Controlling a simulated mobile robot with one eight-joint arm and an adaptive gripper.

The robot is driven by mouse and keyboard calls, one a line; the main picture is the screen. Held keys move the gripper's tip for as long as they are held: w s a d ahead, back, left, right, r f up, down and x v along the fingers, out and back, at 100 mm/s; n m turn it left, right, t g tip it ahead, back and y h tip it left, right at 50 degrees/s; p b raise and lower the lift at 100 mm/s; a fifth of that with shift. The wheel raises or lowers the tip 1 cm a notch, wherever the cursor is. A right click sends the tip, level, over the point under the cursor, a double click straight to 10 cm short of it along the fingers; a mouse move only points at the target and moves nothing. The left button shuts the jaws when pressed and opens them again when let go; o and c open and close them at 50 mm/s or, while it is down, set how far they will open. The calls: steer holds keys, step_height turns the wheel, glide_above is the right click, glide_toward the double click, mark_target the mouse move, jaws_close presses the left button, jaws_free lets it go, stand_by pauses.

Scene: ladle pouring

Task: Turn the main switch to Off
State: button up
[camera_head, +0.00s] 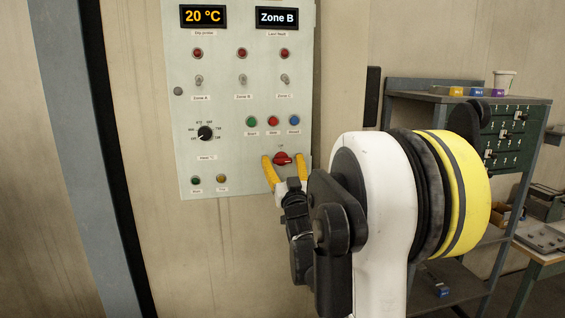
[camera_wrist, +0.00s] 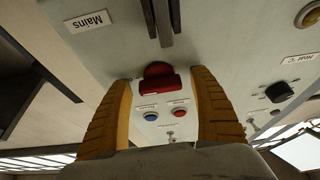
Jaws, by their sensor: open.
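The main switch is a red rotary knob (camera_head: 282,158) low on the right side of the grey control panel (camera_head: 235,165). In the wrist view the red knob (camera_wrist: 157,82) shows its grip bar lying roughly across the picture, near a label reading "Mains" (camera_wrist: 88,21). My gripper (camera_head: 284,160) is open, with one yellow finger on each side of the knob. In the wrist view a gap shows between the knob and each finger of my gripper (camera_wrist: 162,82). Contact is not visible. I cannot read the switch's position marks.
Green, red and blue buttons (camera_head: 273,121) sit just above the knob. A black temperature dial (camera_head: 205,133) is to the left. Displays reading "20 °C" (camera_head: 203,16) and "Zone B" (camera_head: 277,18) are lit. A shelf (camera_head: 440,97) with bins stands at right.

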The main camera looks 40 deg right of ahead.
steer(key=c, duration=1.2)
steer(key=shift+n, duration=0.3)
steer(key=n+y, duration=0.1)
steer(key=n, duration=0.2)
steer(key=n+t+y, duration=0.1)
steer(key=n+y, duration=0.1)
steer(key=n, duration=0.1)
steer(key=n+y, duration=0.1)
steer(key=n, duration=0.2)
steer(key=n+y+p, duration=0.1)
steer(key=n+y, duration=0.1)
steer(key=n, duration=0.1)
steer(key=shift+r, duration=0.1)
steer(key=n+y+p, duration=0.1)
steer(key=n, duration=0.1)
steer(key=n+g+y+p, duration=0.1)
steer(key=n, duration=0.2)
steer(key=shift+n, duration=0.3)
steer(key=shift+n+g+y+p, duration=0.4)
steer(key=shift+n+g+p, duration=0.45)
steer(key=shift+n, duration=1.25)
